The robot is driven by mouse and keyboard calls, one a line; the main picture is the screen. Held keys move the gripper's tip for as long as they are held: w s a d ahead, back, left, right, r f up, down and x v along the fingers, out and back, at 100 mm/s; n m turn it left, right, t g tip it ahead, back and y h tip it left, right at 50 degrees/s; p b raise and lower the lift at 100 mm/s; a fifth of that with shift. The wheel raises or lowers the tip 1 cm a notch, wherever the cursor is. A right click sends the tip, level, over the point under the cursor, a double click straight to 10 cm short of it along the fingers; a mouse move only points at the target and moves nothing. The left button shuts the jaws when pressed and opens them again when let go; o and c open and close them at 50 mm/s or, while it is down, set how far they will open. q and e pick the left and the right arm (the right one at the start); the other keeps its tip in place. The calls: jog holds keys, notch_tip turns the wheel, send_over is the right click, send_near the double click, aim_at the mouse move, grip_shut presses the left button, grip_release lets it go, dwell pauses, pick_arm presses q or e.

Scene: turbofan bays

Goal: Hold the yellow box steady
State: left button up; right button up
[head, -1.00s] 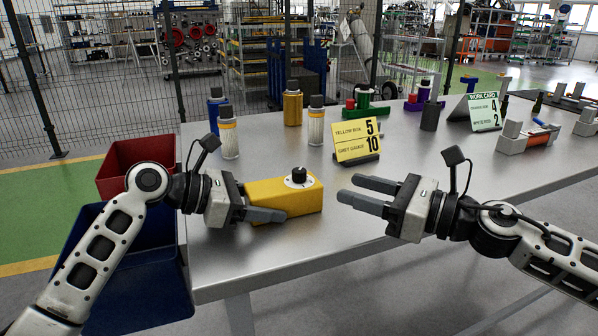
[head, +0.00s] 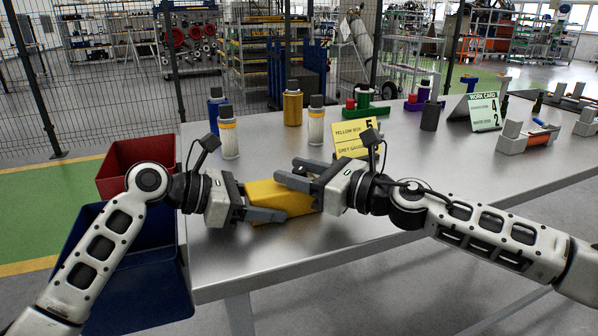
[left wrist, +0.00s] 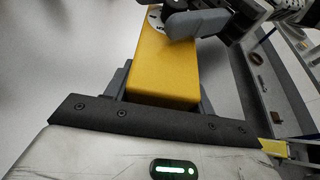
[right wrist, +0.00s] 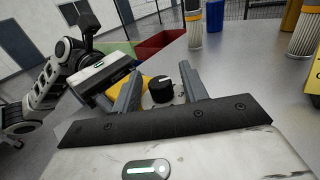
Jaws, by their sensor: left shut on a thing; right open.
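The yellow box (head: 264,190) lies on the metal table near its front left corner. It also shows in the left wrist view (left wrist: 162,75). My left gripper (head: 262,204) is shut on its left end, with a finger along each side. My right gripper (head: 298,178) is open over the right part of the box. In the right wrist view, the black knob (right wrist: 161,88) on the box's pale dial sits between my open right fingers (right wrist: 160,90). In the head view the right gripper hides the knob. I cannot tell whether the right fingers touch it.
A yellow card (head: 350,137) stands close behind my right gripper. Red (head: 133,158) and blue (head: 140,300) bins are beyond the table's left edge. The table's front right is clear.

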grip_shut()
jog(key=n+g+y, duration=0.1)
jog(key=n+g, duration=0.1)
jog(key=g, duration=0.2)
jog(key=n+g+y, duration=0.2)
jog(key=n+g, duration=0.1)
jog(key=g, duration=0.1)
jog(key=shift+w+n, duration=0.1)
jog(key=shift+n, duration=0.2)
jog(key=shift+n+g, duration=1.5)
jog(key=shift+g, duration=0.9)
jog(key=shift+n+g, duration=0.3)
jog(key=shift+g, duration=0.3)
grip_release()
